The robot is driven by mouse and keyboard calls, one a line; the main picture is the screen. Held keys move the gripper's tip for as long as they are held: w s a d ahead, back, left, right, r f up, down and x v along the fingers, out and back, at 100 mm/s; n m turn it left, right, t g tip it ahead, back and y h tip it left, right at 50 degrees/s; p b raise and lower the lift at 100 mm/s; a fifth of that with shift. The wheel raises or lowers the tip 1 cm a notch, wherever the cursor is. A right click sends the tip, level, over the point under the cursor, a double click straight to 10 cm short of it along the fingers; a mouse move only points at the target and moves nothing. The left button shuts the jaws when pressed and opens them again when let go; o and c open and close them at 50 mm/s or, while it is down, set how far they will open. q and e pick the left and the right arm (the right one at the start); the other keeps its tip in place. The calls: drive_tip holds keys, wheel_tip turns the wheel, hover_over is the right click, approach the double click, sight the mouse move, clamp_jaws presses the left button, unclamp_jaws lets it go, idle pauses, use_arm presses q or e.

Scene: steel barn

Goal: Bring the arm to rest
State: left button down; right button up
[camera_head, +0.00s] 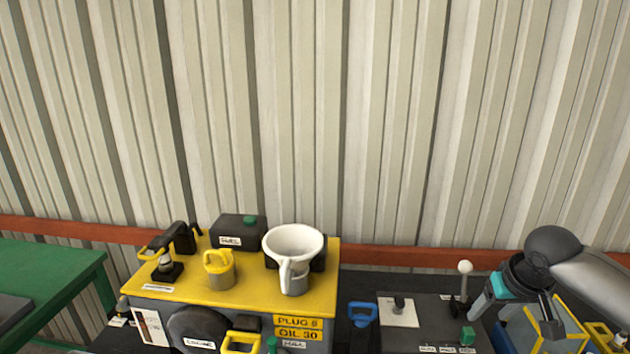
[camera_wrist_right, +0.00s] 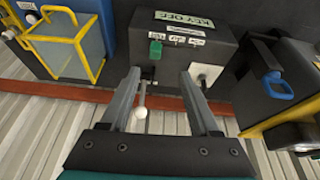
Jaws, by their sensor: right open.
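My right gripper (camera_head: 515,316) is at the lower right in the head view, above the right part of a dark control box (camera_head: 425,312). Its two fingers are spread and nothing is held between them. In the right wrist view the open gripper (camera_wrist_right: 160,75) points at the box's face (camera_wrist_right: 180,60), with a white-knobbed lever (camera_wrist_right: 140,112) showing between the fingers in the picture. In the head view this lever (camera_head: 465,268) stands upright, left of the gripper and apart from it. My left gripper is not in view.
A yellow-topped engine block (camera_head: 200,283) with a white funnel (camera_head: 292,243) stands left of the control box. A green table (camera_head: 50,270) is at far left. A yellow-framed blue box (camera_wrist_right: 70,45) is close beside the gripper. A corrugated wall (camera_head: 340,120) stands behind.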

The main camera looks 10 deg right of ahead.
drive_tip(key=s+a+f+n+y, duration=0.1)
drive_tip(key=s+a+f+n, duration=0.1)
drive_tip(key=s+a+f, duration=0.3)
drive_tip(key=s+a+f+n, duration=0.1)
drive_tip(key=s+a+f, duration=0.15)
drive_tip(key=a, duration=0.45)
drive_tip(key=s+a+f+n+y, duration=0.1)
drive_tip(key=s+a+f+n, duration=0.1)
drive_tip(key=a+f, duration=0.3)
drive_tip(key=s+a+r+m, duration=0.1)
drive_tip(key=s+a, duration=0.2)
drive_tip(key=s, duration=0.4)
drive_tip(key=s+a, duration=0.3)
drive_tip(key=s, duration=0.4)
wheel_tip(320, 180, down, 31)
drive_tip(key=s+g+b, duration=0.2)
drive_tip(key=b, duration=0.8)
drive_tip(key=s+d+f+b, duration=0.1)
drive_tip(key=s+f+b, duration=0.3)
drive_tip(key=s+f, duration=0.3)
drive_tip(key=s+d+f+g+h+b, duration=0.1)
drive_tip(key=s+f+b, duration=0.4)
drive_tip(key=f, duration=1.1)
drive_tip(key=s+d, duration=0.1)
drive_tip(key=s, duration=0.2)
drive_tip(key=shift+s+f+n, duration=0.15)
drive_tip(key=shift+f+n, duration=0.15)
drive_tip(key=shift+f, duration=0.05)
